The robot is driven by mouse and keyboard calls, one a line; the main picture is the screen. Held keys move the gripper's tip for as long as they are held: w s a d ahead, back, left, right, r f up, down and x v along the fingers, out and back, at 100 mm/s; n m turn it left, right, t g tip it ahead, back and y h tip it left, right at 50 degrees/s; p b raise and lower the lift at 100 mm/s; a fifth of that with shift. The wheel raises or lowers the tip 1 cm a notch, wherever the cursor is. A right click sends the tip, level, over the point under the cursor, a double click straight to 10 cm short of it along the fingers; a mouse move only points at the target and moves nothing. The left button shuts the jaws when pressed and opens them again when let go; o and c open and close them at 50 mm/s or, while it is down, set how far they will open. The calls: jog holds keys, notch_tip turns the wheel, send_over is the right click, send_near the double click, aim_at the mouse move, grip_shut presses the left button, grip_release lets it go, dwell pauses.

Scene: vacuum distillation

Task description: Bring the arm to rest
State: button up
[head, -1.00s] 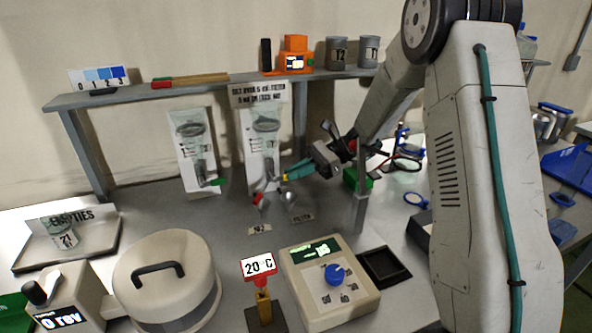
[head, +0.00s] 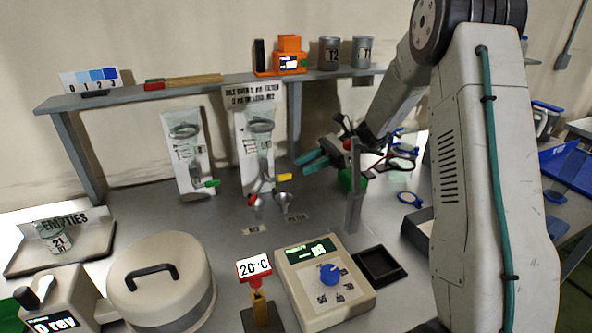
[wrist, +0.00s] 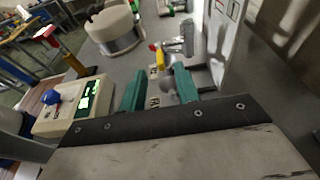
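My arm reaches down from the right in the head view, and my gripper (head: 312,161) hangs above the bench, right of the nearer glass funnel panel (head: 255,150). Its two teal fingers are apart with nothing between them; the wrist view shows the open fingers (wrist: 157,88) too. A yellow-handled tap (head: 284,177) is left of and below the fingertips, apart from them. It also shows in the wrist view, beyond the fingers.
A grey post (head: 354,190) stands close to my gripper. The shelf (head: 210,93) runs behind, carrying an orange device (head: 290,57) and two grey tins. A control box (head: 325,280), a 20 °C sign (head: 254,267) and a lidded drum (head: 160,280) stand in front.

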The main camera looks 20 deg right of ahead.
jog(key=shift+v, duration=1.2)
